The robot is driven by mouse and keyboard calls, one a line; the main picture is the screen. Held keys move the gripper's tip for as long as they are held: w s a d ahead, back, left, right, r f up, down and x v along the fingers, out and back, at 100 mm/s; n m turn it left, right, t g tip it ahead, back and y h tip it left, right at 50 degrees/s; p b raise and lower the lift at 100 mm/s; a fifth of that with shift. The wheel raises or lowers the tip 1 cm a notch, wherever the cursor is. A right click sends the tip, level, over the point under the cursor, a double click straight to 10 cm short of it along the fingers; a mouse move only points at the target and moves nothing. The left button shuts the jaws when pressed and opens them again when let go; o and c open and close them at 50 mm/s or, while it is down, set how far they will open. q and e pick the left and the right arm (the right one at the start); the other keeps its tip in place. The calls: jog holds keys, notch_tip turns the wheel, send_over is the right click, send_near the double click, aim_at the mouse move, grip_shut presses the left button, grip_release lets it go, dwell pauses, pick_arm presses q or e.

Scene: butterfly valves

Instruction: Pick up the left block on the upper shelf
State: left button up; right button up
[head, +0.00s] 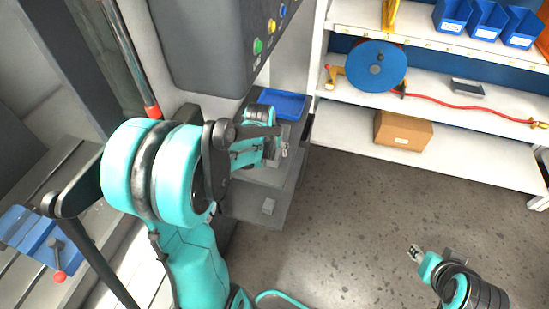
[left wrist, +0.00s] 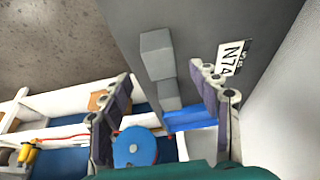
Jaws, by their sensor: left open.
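My left gripper (head: 281,147) is over the upper level of a dark grey stand (head: 240,200) in the head view. In the left wrist view its two fingers (left wrist: 160,105) are spread wide with nothing held between them. A grey block (left wrist: 157,55) and a second grey block (left wrist: 167,97) show beyond and between the fingers, apart from them. My right gripper (head: 414,254) is over the floor, too small to read.
A blue tray (head: 283,103) sits at the back of the stand, beside the blocks in the wrist view. A machine panel (head: 225,45) with coloured buttons hangs above. White shelving (head: 440,100) holds a blue reel (head: 377,66) and a cardboard box (head: 403,130). Floor at right is clear.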

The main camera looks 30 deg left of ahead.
aim_at(274, 153)
pick_arm(q)
jog(key=b+x, duration=0.1)
jog(key=x, duration=0.4)
jog(key=shift+w+a+b, duration=0.1)
jog(key=shift+w+b, duration=0.1)
jog(key=shift+b, duration=0.2)
jog(key=c, duration=1.3)
grip_shut()
jog(key=shift+r, duration=0.15)
